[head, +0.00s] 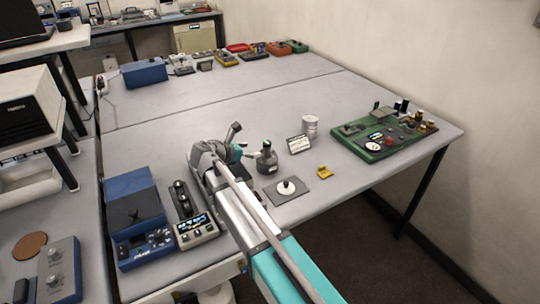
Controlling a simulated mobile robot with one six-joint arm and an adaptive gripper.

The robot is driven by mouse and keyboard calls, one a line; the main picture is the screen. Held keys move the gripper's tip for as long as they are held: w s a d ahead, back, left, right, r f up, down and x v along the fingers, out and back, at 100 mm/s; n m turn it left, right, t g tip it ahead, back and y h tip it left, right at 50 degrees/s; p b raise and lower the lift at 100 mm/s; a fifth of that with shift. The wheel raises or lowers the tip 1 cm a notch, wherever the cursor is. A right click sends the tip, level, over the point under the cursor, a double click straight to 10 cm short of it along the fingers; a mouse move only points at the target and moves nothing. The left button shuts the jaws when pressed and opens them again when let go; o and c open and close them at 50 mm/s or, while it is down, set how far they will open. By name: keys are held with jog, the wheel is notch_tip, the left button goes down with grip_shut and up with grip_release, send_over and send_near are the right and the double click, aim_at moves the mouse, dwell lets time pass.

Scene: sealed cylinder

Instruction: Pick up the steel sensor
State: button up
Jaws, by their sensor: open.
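A silver, steel-looking cylinder (310,125) stands upright on the grey table, behind a small white card (298,144); it may be the steel sensor, but I cannot tell for sure. A dark grey bottle-shaped object (267,160) with a narrow top stands nearer, left of the card. A grey square plate (287,191) with a small knob-like piece on it lies in front. My gripper (241,146) is above the table, just left of the bottle-shaped object. It is open, and nothing shows between its fingers. My arm hides part of the table.
A green instrument board (384,134) sits at the right table edge. A small yellow piece (324,172) lies near the front edge. Blue and grey instruments (136,217) stand left of my arm. Several small devices line the back. The table's middle behind the cylinder is clear.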

aim_at(264, 149)
jog(key=shift+b+x, duration=0.35)
jog(key=shift+x, duration=1.25)
jog(key=shift+f+b+x, duration=0.2)
jog(key=shift+b+x, duration=0.7)
jog(key=shift+x, duration=0.9)
jog(key=shift+w+d+f, duration=0.2)
jog(key=shift+w+d, duration=0.2)
jog(key=shift+w, duration=0.1)
grip_shut()
